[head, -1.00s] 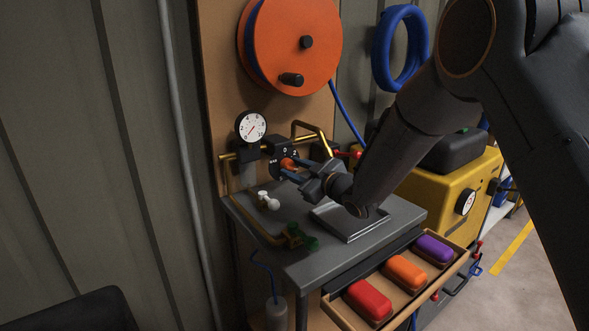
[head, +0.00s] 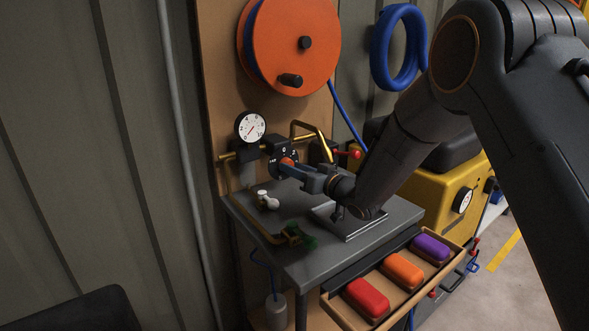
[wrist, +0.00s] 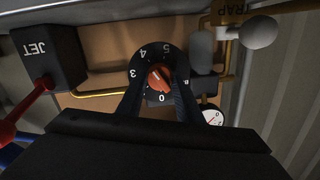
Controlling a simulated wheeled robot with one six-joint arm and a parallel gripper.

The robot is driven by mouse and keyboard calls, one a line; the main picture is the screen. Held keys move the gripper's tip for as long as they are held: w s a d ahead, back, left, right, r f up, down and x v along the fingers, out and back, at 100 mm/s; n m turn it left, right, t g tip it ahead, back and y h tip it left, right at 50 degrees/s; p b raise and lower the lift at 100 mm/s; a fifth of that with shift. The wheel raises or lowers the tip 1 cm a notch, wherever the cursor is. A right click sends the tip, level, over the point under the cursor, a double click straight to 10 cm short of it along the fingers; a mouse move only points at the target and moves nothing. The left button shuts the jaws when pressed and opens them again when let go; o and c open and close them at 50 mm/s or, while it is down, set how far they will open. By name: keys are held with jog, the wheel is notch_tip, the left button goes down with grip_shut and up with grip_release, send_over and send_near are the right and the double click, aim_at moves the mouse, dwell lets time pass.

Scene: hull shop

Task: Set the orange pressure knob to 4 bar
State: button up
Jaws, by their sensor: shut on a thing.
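The orange pressure knob (wrist: 158,77) sits at the centre of a black dial plate (wrist: 146,63) with white numbers. In the wrist view 3, 4 and 5 read along its left and top, and 0 sits below the knob. A pale mark shows on the knob, but its exact setting is too small to read. My gripper (wrist: 159,88) is shut on the knob, one finger on each side. In the head view the gripper (head: 288,165) reaches the valve from the right, and the knob is mostly hidden. The round white gauge (head: 250,127) has a red needle.
A grey bench (head: 297,251) stands below the valve, with a white fitting (head: 267,200) and a brass-and-green one (head: 296,235) on it. An open drawer (head: 333,309) holds red, orange and purple blocks. A red-handled JET valve (wrist: 48,60) is near the gripper.

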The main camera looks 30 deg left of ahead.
jog(key=shift+f, duration=0.15)
dwell(0.3)
jog(key=o, duration=1)
jog(key=shift+o, duration=0.2)
jog(key=shift+d, duration=0.1)
jog(key=b+v, duration=0.1)
jog(key=v, duration=1.1)
